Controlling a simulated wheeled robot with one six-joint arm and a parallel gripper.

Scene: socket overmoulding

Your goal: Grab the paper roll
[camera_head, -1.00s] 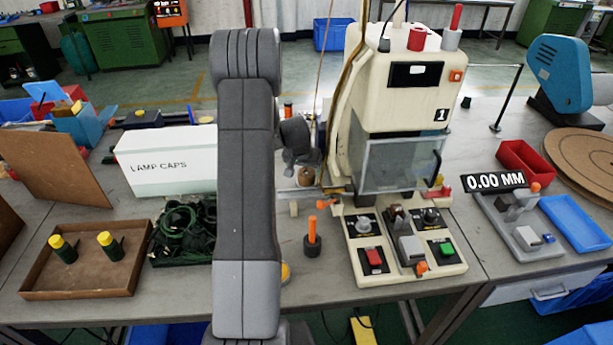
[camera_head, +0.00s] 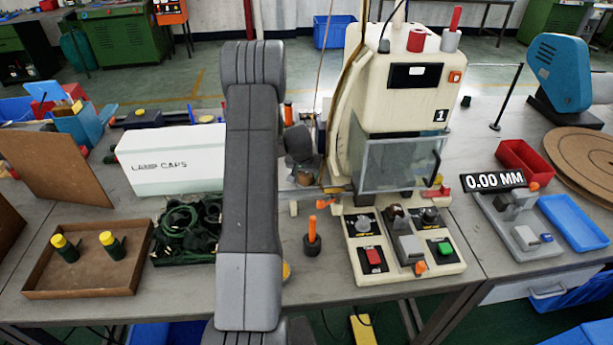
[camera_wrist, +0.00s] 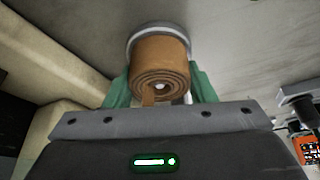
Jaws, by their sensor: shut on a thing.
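The paper roll (camera_wrist: 160,72) is a brown, spirally wound roll in the wrist view, its wound end facing the camera. My gripper (camera_wrist: 160,88) has its green fingers on either side of the roll and is shut on it. A pale grey round rim shows behind the roll; I cannot tell whether the roll touches it. In the head view the roll (camera_head: 304,178) is a small brown patch below my wrist, left of the cream machine, and the fingers are mostly hidden.
The cream machine (camera_head: 398,105) stands close to the right. An orange-handled tool (camera_head: 312,236) stands upright in front. The white lamp caps box (camera_head: 170,160) and a tray of dark cables (camera_head: 187,228) are left of my arm.

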